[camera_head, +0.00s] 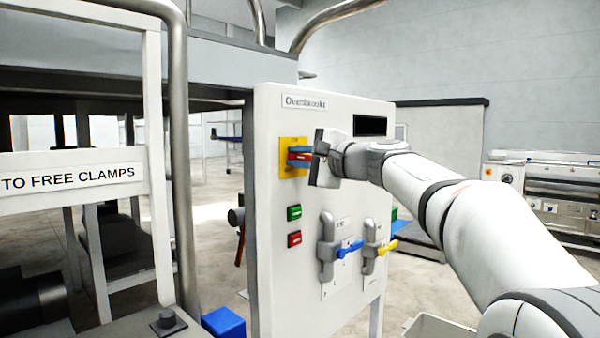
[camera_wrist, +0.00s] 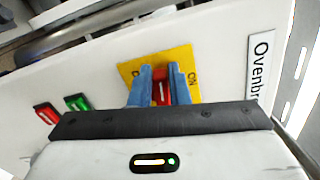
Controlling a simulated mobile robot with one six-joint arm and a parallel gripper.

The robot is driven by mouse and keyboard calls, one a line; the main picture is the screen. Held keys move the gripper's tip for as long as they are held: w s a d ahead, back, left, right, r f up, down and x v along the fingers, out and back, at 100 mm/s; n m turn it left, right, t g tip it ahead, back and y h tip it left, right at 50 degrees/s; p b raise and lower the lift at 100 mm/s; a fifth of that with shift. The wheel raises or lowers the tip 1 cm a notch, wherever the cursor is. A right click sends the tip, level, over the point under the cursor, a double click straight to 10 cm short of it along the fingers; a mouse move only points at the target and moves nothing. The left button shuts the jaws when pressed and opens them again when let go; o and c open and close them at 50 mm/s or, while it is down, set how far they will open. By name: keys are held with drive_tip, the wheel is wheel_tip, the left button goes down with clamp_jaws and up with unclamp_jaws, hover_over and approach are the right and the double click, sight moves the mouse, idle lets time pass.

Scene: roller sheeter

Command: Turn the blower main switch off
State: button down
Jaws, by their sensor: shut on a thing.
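The switch is a red handle (camera_wrist: 162,91) on a yellow plate (camera_head: 289,170) on the upper left of a white panel (camera_head: 268,230). The yellow plate also shows in the wrist view (camera_wrist: 188,64), with partly covered lettering. My gripper (camera_wrist: 157,76) has its blue fingers on both sides of the red handle and is shut on it. In the head view my gripper (camera_head: 297,154) reaches the plate from the right. The label on the panel (camera_head: 304,102) seems to begin with "Ovenb"; I cannot read whether this is the blower switch. The handle's exact angle is partly hidden by the fingers.
Below the plate are a green button (camera_head: 294,213) and a red button (camera_head: 294,239). A blue-handled valve (camera_head: 348,249) and a yellow-handled valve (camera_head: 385,247) sit lower on the panel. A steel pipe (camera_head: 180,150) stands left of the panel.

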drive_tip(key=shift+w+f+n+b, duration=0.1)
drive_tip(key=shift+f+n+b, duration=0.35)
drive_tip(key=shift+n+b, duration=0.65)
drive_tip(key=shift+d+r, duration=0.1)
drive_tip(key=c, duration=1.4)
unclamp_jaws()
drive_tip(key=v, duration=0.7)
drive_tip(key=shift+s+d+b, duration=0.25)
drive_tip(key=shift+d+b, duration=0.05)
